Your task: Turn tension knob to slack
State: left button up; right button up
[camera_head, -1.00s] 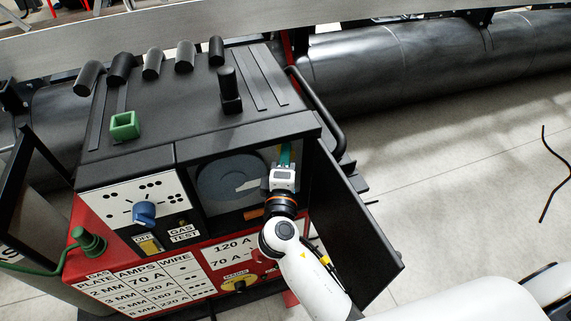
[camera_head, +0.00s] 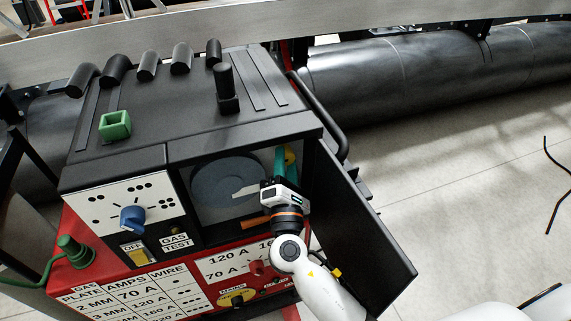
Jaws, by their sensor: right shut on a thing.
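The welding machine's side compartment (camera_head: 189,205) is open, and a teal part (camera_head: 279,163) with a small yellow part (camera_head: 290,154) shows at its right end. My right gripper (camera_head: 281,178) reaches into the compartment from below, its fingers at these parts. It is shut on what I take to be the tension knob, which the gripper mostly hides. I cannot read the knob's setting. My left gripper is not in view.
The black door (camera_head: 362,225) hangs open just right of my right arm. A grey wire spool (camera_head: 222,181) sits left of the gripper. A blue knob (camera_head: 132,217) and a green holder (camera_head: 115,125) are farther left. Open floor lies right of the door.

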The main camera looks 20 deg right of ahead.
jog(key=shift+r, duration=0.2)
jog(key=o, duration=0.6)
jog(key=shift+c, duration=0.2)
jog(key=o, duration=0.4)
jog(key=shift+w+f, duration=0.15)
jog(key=shift+b+v, duration=1.95)
jog(key=shift+v, duration=4.05)
jog(key=shift+d, duration=0.15)
